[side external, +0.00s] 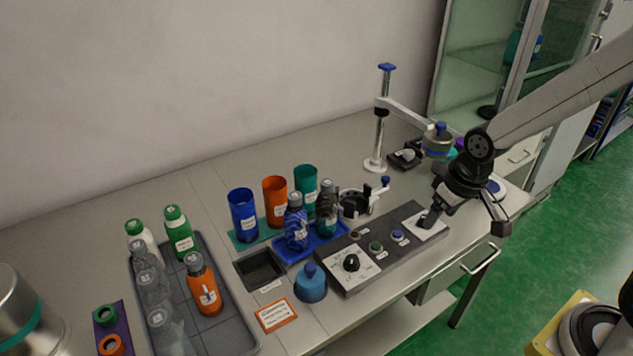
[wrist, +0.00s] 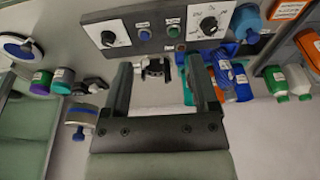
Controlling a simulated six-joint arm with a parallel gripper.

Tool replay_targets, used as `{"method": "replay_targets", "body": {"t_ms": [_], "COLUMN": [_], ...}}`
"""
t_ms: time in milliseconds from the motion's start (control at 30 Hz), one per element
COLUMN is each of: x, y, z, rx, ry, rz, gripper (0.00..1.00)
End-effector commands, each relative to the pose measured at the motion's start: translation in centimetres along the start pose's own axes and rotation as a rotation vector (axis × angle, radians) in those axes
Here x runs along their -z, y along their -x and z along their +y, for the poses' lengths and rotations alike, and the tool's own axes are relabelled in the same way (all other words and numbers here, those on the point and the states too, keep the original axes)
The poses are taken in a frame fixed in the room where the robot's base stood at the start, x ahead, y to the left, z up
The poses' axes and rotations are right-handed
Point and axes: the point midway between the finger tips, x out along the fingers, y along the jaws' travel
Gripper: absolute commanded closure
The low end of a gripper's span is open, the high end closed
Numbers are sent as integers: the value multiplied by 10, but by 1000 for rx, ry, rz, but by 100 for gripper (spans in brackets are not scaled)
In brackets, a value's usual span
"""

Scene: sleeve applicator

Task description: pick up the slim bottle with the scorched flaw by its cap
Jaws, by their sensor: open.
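Two slim grey-capped bottles stand in a blue tray (side external: 283,256). One is dark with teal (side external: 327,214) and looks smudged; the other is blue with pale streaks (side external: 297,232). The dark one looks most like the scorched bottle, but the flaw is too small to be sure. My gripper (side external: 463,221) is open and empty above the right end of the control panel, well to the right of the bottles. Its two fingers (wrist: 158,65) also show apart in the wrist view.
Blue, orange and teal cups (side external: 275,198) stand behind the tray. A grey tray (side external: 232,331) at left holds orange, green-capped and clear bottles. The control panel (side external: 375,262) and a blue dome-shaped item (side external: 311,284) stand in front. A post stand (side external: 380,130) rises behind right.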

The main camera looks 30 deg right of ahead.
Motion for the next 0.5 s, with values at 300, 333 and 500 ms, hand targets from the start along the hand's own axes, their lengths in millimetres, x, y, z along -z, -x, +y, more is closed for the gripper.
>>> {"method": "replay_targets", "body": {"t_ms": [300, 333, 500], "x": [76, 84, 122], "y": [-4, -5, -9], "z": [-13, -15, -24], "rx": [4, 5, 6], "ry": [1, 1, 0], "rz": [-49, -53, -81], "gripper": [24, 24, 24]}}
